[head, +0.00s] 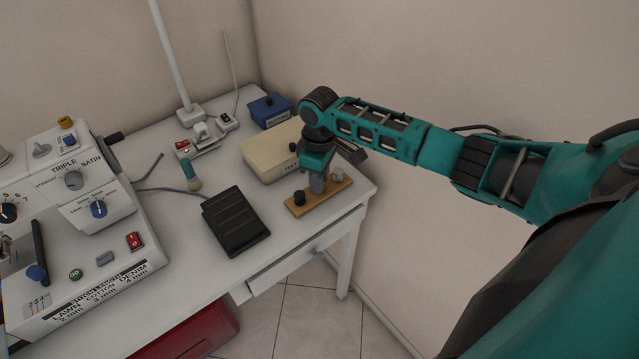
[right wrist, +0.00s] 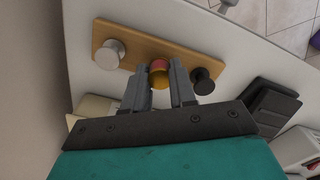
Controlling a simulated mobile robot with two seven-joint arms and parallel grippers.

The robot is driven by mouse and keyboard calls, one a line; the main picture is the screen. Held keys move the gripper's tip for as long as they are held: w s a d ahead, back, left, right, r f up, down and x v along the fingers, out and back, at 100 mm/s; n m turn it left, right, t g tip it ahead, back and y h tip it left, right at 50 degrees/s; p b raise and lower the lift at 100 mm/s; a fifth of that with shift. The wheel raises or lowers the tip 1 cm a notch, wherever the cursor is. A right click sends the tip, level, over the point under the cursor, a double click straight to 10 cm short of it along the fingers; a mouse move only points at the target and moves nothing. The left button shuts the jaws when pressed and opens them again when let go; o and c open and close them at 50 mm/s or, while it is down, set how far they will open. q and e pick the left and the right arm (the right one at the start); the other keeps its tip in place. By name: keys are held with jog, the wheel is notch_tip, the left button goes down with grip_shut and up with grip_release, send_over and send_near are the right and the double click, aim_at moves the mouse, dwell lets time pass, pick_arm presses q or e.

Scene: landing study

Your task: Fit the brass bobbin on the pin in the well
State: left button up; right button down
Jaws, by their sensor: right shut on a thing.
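The brass bobbin (right wrist: 160,79), with a red part at its far end, sits between the fingers of my right gripper (right wrist: 161,72) in the right wrist view. In the head view my right gripper (head: 317,185) points down over the wooden board (head: 325,197), shut, and its fingers hide the bobbin. I cannot tell whether the bobbin still touches the board. A silver bobbin (right wrist: 108,54) and a black bobbin (right wrist: 203,82) stand on the board at either side. The white sewing machine (head: 95,200) is at the left; I cannot make out its well or pin. My left gripper is out of view.
A black foot pedal (head: 236,221) lies between machine and board. A cream box (head: 268,154) stands behind the board, a blue box (head: 270,111) farther back. A brush (head: 192,177) and a power strip (head: 197,148) lie at the back. The wall is close on the right.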

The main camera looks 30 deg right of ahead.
jog(key=shift+r+p, duration=0.3)
jog(key=shift+r, duration=1.75)
jog(key=c, duration=1.5)
grip_release()
grip_shut()
